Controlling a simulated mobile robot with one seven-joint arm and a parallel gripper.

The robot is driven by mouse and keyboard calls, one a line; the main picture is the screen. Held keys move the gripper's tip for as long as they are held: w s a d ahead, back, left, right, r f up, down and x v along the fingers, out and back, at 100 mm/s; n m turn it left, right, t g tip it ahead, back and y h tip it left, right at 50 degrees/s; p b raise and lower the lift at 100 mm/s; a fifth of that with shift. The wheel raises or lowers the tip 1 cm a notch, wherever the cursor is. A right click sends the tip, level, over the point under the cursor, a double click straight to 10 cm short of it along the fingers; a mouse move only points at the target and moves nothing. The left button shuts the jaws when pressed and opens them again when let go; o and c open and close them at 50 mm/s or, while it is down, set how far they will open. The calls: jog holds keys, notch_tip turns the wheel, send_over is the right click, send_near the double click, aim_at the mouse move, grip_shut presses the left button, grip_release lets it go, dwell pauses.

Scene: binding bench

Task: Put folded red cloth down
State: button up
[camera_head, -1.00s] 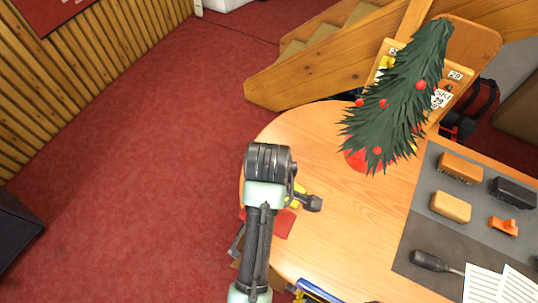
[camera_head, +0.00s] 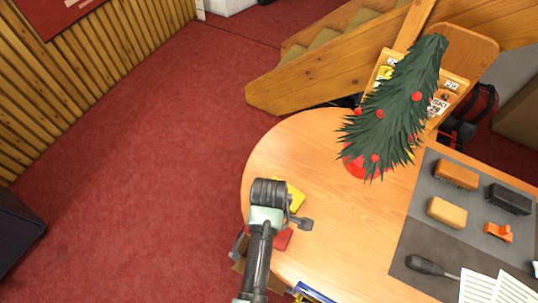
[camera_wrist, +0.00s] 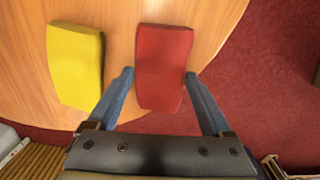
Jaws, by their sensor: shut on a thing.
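The folded red cloth (camera_wrist: 163,62) lies between the two blue fingers of my gripper (camera_wrist: 159,74) in the wrist view, and my gripper is shut on it. In the head view only part of the red cloth (camera_head: 283,239) shows beside my arm, near the left edge of the round-ended wooden table (camera_head: 335,225). My wrist hides the rest of it and the fingers. I cannot tell whether the cloth touches the tabletop. A folded yellow cloth (camera_wrist: 76,66) lies left of the red one, apart from it; it also shows in the head view (camera_head: 296,196).
A small decorated tree (camera_head: 395,110) stands at the table's back. A grey mat (camera_head: 425,235) on the right holds brushes or blocks, an orange tool (camera_head: 498,232) and a dark-handled tool (camera_head: 425,264). Papers (camera_head: 490,287) lie in front. The middle of the table is clear.

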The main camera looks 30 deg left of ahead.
jog(key=o, duration=1)
jog(key=shift+f, duration=0.15)
jog(key=shift+f+b, duration=0.2)
jog(key=shift+b, duration=0.35)
jog(key=shift+s+r+p, duration=0.15)
jog(key=shift+r+p, duration=0.75)
jog(key=shift+r, duration=5.8)
